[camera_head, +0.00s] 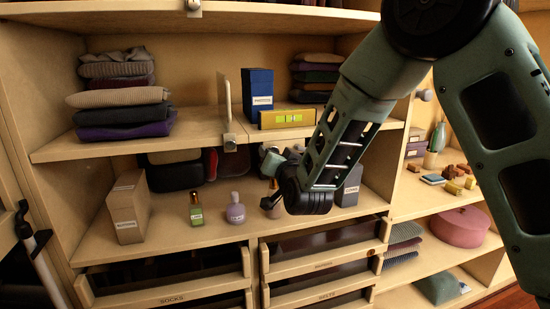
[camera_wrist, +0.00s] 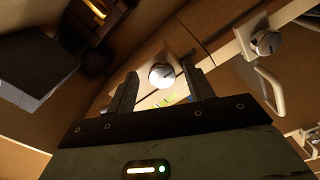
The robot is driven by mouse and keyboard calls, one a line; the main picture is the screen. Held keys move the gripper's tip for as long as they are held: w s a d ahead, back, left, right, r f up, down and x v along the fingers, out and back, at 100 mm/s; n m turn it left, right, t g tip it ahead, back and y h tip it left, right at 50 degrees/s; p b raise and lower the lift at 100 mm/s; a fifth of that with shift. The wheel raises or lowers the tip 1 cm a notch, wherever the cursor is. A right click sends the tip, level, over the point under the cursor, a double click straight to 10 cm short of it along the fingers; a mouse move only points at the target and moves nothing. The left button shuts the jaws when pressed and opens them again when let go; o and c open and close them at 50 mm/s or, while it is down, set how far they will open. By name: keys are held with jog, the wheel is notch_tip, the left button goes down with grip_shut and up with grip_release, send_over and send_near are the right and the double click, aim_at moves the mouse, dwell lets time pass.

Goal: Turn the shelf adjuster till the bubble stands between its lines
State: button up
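The yellow spirit level (camera_head: 287,118) lies along the front of the middle shelf. Its green vial shows, but the bubble's place between the lines is too small to read. A silver round adjuster knob (camera_head: 230,142) sits on a bracket at that shelf's front edge. My gripper (camera_head: 268,160) is to the right of and a little below this knob, apart from it. In the wrist view, the two dark fingers of my gripper (camera_wrist: 161,92) are spread, with a silver knob (camera_wrist: 161,76) showing in the gap between them. I cannot tell whether they touch it.
Another silver knob (camera_wrist: 267,42) is at the right of the wrist view. A blue box (camera_head: 258,88) stands behind the level. Below are a beige box (camera_head: 129,207), a green bottle (camera_head: 196,208) and a purple bottle (camera_head: 236,208). Folded clothes (camera_head: 125,112) lie at left.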

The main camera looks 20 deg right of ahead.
jog(key=s+b, duration=1.3)
jog(key=s, duration=0.4)
jog(key=shift+s+b, duration=0.2)
jog(key=shift+b, duration=0.1)
